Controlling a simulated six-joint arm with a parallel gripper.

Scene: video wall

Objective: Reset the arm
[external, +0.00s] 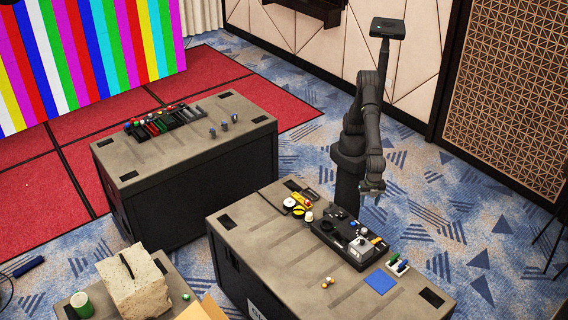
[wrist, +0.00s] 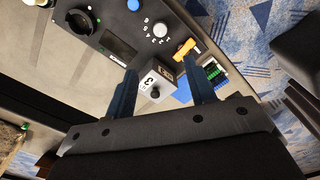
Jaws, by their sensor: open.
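My arm stands behind the near right case, with its end bent down; my gripper (external: 373,188) hangs at the case's back edge and is small and dark there. In the wrist view my gripper (wrist: 160,68) shows two dark blue fingers spread apart. A grey box with a black knob and a "3" label (wrist: 158,82) appears between the fingers in the picture. I cannot tell how far below them it is. No held object shows.
A black control panel (external: 340,240) with knobs and buttons sits on the near case (external: 262,262). A blue square (external: 380,282) lies beside it. Another case (external: 200,152) holds a row of coloured items. A stone block (external: 134,284) stands front left. Blue patterned floor is open on the right.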

